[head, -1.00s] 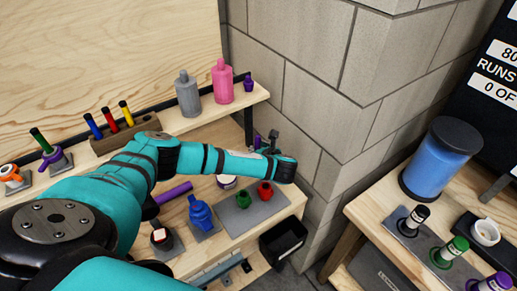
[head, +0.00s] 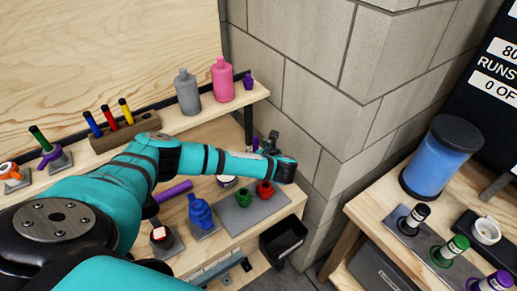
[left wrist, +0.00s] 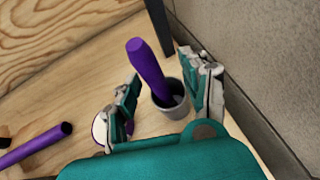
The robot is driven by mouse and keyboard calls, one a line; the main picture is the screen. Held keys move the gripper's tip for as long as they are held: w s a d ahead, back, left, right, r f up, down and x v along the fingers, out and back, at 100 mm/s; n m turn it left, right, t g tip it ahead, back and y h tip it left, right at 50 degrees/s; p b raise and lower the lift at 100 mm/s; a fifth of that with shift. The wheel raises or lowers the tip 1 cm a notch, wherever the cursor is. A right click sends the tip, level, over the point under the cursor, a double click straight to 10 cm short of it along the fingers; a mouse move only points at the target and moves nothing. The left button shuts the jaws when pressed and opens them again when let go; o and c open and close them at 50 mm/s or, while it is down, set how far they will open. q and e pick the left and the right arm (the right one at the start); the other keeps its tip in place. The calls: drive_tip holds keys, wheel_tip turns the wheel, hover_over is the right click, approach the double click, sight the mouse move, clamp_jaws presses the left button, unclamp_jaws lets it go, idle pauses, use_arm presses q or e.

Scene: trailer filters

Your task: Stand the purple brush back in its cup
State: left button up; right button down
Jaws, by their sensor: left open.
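The purple brush (left wrist: 148,68) stands in a small grey cup (left wrist: 167,106) in the left wrist view, leaning a little to the left. Its lower end is inside the cup. My left gripper (left wrist: 165,95) is open, with one finger on each side of the brush and cup; I see gaps between the fingers and the brush. In the head view, a bit of the purple brush (head: 256,143) shows beside my left gripper (head: 268,145) near the wall; my arm hides the cup there. My right gripper is not in view.
A purple rod (head: 173,191) lies on the bench to the left, by a blue bottle (head: 200,211). Red and green pots stand on a grey mat (head: 240,217). A shelf (head: 190,125) with bottles runs behind, and a block wall (head: 310,100) stands close on the right.

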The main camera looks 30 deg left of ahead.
use_arm(q)
drive_tip(key=v, duration=1.2)
